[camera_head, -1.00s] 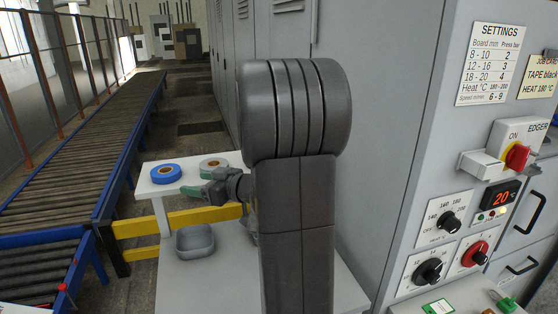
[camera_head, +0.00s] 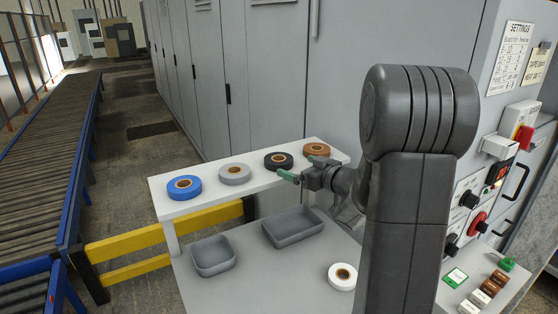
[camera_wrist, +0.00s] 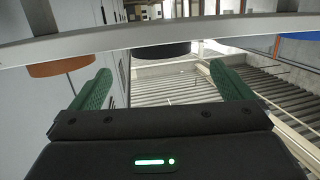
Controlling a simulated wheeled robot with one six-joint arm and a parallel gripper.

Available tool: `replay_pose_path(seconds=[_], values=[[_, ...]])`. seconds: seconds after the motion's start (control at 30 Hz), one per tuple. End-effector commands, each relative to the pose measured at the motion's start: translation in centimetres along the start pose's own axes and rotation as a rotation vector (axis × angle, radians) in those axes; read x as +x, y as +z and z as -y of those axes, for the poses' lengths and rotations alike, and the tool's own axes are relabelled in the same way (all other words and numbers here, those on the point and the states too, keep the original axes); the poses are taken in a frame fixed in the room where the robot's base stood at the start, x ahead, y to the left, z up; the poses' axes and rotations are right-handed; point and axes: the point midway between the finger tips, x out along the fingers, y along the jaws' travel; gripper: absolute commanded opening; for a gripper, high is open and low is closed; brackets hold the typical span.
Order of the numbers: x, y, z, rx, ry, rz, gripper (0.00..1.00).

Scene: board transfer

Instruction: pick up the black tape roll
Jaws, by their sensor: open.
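The black tape roll (camera_head: 278,167) lies flat on the raised white shelf (camera_head: 215,203), between the grey roll and the brown roll. My gripper (camera_head: 303,169) is at the shelf's right part, close to the black and brown rolls, with its green fingers apart. In the wrist view the black roll (camera_wrist: 162,50) shows beyond and between the open fingers (camera_wrist: 160,76). Nothing is held. I cannot tell the exact gap between the fingers and the roll.
A blue roll (camera_head: 184,194), a grey roll (camera_head: 234,180) and a brown roll (camera_head: 316,150) share the shelf. Below are two grey bins (camera_head: 213,268), (camera_head: 294,238) and a white roll (camera_head: 342,285). Lockers (camera_head: 238,80) stand behind; a control panel (camera_head: 492,180) is at right.

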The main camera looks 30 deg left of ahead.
Motion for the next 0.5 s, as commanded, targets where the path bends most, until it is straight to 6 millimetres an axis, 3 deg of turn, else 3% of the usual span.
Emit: replay_pose_path(seconds=[0.1,0.27,0.5], values=[[1.5,-0.1,0.1,-0.001,-0.002,0.0,1.0],[2.3,-0.1,0.0,-0.001,-0.001,0.001,1.0],[5.6,-0.4,0.1,0.0,-0.003,0.001,1.0]])
